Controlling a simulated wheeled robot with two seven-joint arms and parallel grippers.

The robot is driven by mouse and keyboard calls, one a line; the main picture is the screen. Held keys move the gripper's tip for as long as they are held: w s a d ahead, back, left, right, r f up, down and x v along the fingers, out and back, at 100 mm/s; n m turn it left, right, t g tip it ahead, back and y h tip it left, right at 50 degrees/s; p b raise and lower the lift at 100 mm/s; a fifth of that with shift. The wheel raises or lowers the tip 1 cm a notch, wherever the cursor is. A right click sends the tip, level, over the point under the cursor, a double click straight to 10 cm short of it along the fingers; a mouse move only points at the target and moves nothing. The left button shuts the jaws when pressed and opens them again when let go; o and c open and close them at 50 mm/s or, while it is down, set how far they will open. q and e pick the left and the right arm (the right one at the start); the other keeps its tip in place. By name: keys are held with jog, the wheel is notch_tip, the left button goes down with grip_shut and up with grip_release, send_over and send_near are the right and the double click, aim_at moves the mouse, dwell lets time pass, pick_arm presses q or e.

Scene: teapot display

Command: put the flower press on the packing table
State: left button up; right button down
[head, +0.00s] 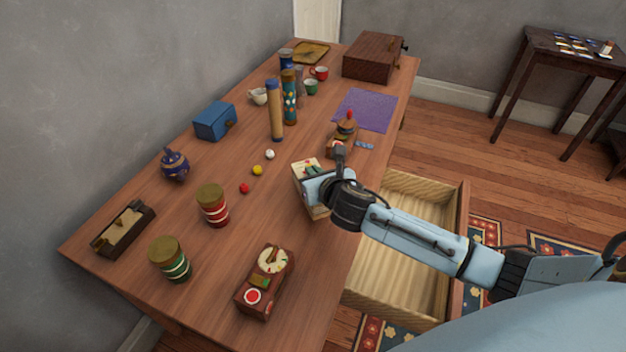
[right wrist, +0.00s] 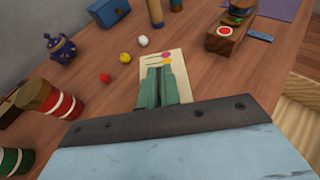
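A cream block with pink and yellow flowers, which looks like the flower press (head: 303,173), lies on the long wooden table near its right edge. It also shows in the right wrist view (right wrist: 150,68), ahead of my fingers. My right gripper (head: 314,174) is over the block and hides its middle. In the right wrist view its two green fingers (right wrist: 164,87) are close together over the block; whether they grip it is not clear. My left gripper is not in view. I cannot tell which table is the packing table.
The long table (head: 140,235) holds striped drums, a dial box (head: 265,282), a blue box (head: 215,121), small balls and a purple mat (head: 366,111). An open drawer (head: 400,290) juts out below my right arm. A small dark table (head: 545,42) stands far right.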

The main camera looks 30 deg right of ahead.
jog(key=shift+f, duration=0.45)
notch_tip(320, 180, down, 3)
jog(key=shift+r+b, duration=0.2)
jog(key=shift+b, duration=0.5)
jog(key=shift+f, duration=0.2)
jog(key=c, duration=1.6)
grip_release()
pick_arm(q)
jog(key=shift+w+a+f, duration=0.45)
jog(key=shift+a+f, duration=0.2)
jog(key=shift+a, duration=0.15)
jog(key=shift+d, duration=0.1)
